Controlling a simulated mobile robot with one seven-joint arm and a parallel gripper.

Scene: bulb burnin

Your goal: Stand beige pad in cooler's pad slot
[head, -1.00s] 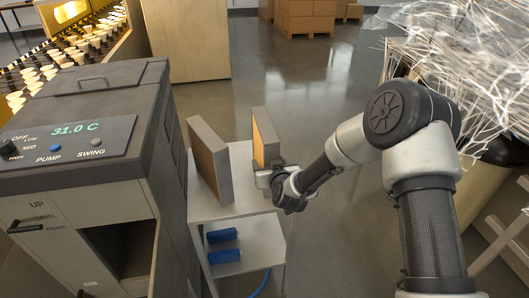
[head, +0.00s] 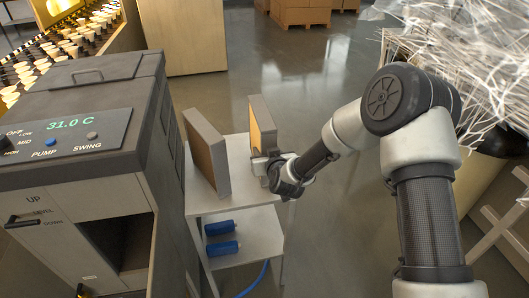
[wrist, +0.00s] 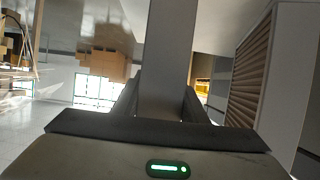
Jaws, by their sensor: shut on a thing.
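The cooler (head: 60,170) is the large grey box at the left in the head view, with a 31.0 C display and a dark opening (head: 120,245) in its front. Its pad slot cannot be made out for certain. My gripper (head: 268,165) is shut on the near lower part of the beige pad (head: 263,125), a thin upright panel with a tan face and grey frame. In the wrist view the pad's grey edge (wrist: 167,60) stands between the fingers. The pad is over the right end of the white cart; whether it touches the top is unclear.
A second, browner pad (head: 207,155) stands slightly tilted on the white cart (head: 237,190), between the held pad and the cooler. Blue cylinders (head: 222,248) lie on the lower shelf. A tangled pale heap (head: 460,50) is at the right. Floor behind the cart is clear.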

